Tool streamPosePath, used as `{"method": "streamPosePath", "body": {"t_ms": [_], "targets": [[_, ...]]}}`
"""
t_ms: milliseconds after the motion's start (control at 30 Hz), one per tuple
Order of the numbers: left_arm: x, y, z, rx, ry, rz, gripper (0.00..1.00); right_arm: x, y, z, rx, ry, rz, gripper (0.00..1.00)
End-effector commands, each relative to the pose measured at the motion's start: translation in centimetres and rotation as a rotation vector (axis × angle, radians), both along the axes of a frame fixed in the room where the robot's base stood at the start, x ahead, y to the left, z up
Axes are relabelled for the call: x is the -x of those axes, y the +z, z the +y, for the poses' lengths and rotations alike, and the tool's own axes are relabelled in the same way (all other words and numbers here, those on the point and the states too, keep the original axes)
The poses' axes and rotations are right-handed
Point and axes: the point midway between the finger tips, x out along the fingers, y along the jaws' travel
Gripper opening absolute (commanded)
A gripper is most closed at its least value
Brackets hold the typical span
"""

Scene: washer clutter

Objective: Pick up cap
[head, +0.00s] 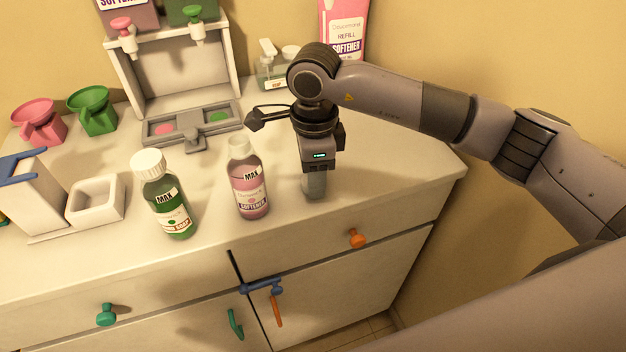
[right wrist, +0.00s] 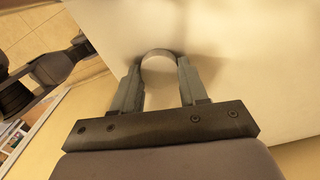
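My right gripper (head: 314,192) points down at the counter, just right of the pink softener bottle (head: 249,190). In the right wrist view its two fingers (right wrist: 160,68) are part-way apart, with the pale round cap (right wrist: 158,54) between their tips. The fingers appear to touch the cap on both sides, at or very near the counter surface. In the head view the cap is hidden by the gripper. The pink bottle stands upright with a narrow pale neck. The green soap bottle (head: 172,208) wears a white cap (head: 149,164). My left gripper is not in view.
The white counter (head: 375,180) is clear right of my gripper up to its edge. A dispenser stand (head: 125,75) with a grey tray (head: 165,143) is behind the bottles. A pink refill pack (head: 345,20) and a small clear container (head: 272,75) stand at the back.

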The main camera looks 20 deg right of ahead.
Motion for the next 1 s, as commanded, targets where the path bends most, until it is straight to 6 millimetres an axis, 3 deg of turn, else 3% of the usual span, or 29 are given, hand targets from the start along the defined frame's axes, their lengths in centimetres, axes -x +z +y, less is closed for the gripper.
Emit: {"method": "streamPosePath", "body": {"t_ms": [367,567,767,1000], "targets": [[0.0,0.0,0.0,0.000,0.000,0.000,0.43,0.0,0.2,0.0,0.000,0.000,0.000,0.15],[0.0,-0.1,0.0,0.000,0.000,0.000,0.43,-0.1,1.6,0.0,-0.001,-0.001,-0.002,0.15],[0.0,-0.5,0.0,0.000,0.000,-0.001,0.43,-0.1,5.8,0.0,-0.002,0.001,-0.006,0.15],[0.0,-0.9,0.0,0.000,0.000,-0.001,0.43,-0.1,13.3,0.0,-0.001,0.000,-0.006,0.15]]}}
